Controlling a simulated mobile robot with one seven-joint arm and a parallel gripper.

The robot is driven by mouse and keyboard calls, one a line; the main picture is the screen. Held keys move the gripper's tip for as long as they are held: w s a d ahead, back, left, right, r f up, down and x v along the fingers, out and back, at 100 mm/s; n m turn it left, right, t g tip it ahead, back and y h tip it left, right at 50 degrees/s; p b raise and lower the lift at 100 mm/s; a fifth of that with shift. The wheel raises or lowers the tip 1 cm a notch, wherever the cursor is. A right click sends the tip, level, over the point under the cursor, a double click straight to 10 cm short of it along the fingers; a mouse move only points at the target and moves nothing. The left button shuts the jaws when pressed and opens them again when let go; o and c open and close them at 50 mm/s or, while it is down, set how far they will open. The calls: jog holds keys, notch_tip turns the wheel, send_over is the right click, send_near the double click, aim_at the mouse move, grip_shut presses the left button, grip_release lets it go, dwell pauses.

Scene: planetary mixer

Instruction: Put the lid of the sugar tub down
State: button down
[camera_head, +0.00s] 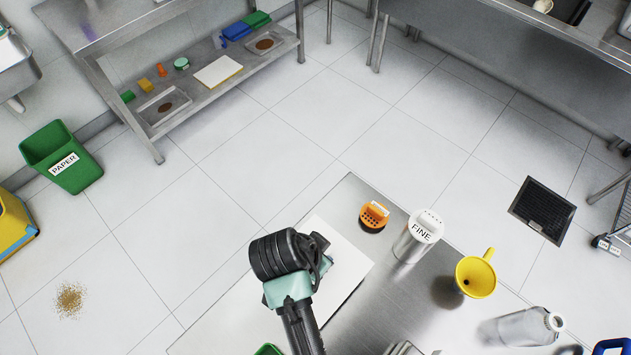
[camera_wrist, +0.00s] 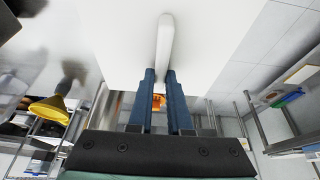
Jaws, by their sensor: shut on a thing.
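The sugar tub's lid appears to be the broad white flat panel (camera_head: 345,272) under my gripper (camera_head: 318,262) in the head view. In the wrist view the white panel (camera_wrist: 220,45) fills the upper middle, with a narrow white bar (camera_wrist: 164,45) standing out along it. My gripper (camera_wrist: 161,76) has its two blue fingers shut on the near end of this bar. My wrist hides part of the panel in the head view. I cannot tell whether the panel is touching the steel table. No sugar tub can be made out.
The steel table (camera_head: 395,305) bears an orange-topped shaker (camera_head: 374,215), a white-topped canister marked FINE (camera_head: 425,228), a yellow funnel (camera_head: 476,277) and a clear bottle (camera_head: 527,326). Bare steel shows between the panel and the funnel. A steel shelf (camera_head: 230,85) stands farther back left.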

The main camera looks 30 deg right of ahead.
jog(key=shift+f, duration=2.5)
jog(key=shift+f, duration=0.1)
jog(key=c, duration=0.8)
grip_release()
jog(key=shift+c, duration=0.2)
